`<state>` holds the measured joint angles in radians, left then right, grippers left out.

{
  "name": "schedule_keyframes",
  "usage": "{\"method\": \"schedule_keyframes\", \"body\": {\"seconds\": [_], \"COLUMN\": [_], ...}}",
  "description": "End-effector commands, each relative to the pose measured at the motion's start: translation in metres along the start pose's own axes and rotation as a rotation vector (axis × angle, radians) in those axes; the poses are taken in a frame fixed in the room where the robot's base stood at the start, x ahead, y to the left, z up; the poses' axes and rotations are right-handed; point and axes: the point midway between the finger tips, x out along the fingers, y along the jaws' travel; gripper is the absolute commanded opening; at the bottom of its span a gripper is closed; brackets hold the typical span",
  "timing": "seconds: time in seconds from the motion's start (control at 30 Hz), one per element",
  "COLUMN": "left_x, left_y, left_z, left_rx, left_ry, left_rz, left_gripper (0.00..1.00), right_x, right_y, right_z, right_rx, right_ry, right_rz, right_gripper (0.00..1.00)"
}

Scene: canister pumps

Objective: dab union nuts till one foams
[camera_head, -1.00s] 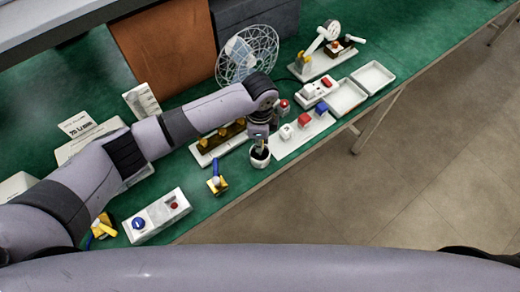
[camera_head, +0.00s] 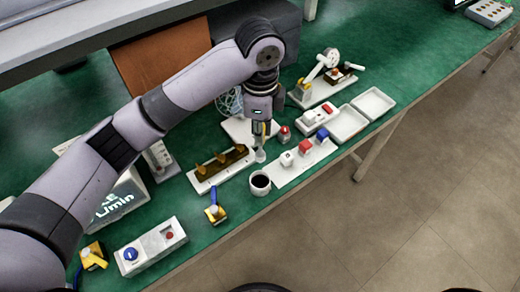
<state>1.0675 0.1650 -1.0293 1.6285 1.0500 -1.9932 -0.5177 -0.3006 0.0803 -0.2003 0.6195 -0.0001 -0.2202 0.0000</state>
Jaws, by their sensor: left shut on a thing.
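My left gripper (camera_head: 261,128) points down over the middle of the green bench. It is shut on a thin dabber with a pale round tip (camera_head: 260,156), which hangs just above and behind a white cup (camera_head: 260,189) of dark liquid. Left of the dabber, a white tray (camera_head: 203,187) bears a brown stand with several brass-coloured upright parts (camera_head: 220,160), which look like the union nuts. I see no foam on them, though they are small. The dabber tip is apart from them. My right gripper is not in view.
A white strip (camera_head: 290,176) with white, red and blue blocks lies right of the cup. Empty white trays (camera_head: 373,103) stand farther right. The bench's front edge is close.

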Motion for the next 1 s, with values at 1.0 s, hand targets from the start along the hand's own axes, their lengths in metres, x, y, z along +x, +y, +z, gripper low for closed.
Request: {"method": "schedule_keyframes", "body": {"seconds": [1.0], "left_x": [-0.072], "left_y": [0.000], "left_z": [0.000], "left_rx": [0.000], "left_ry": [0.000], "left_rz": [0.001], "left_gripper": [0.00], "right_x": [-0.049], "right_y": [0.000], "right_z": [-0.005], "right_rx": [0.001], "right_ry": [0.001], "right_rz": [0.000], "right_gripper": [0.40]}}
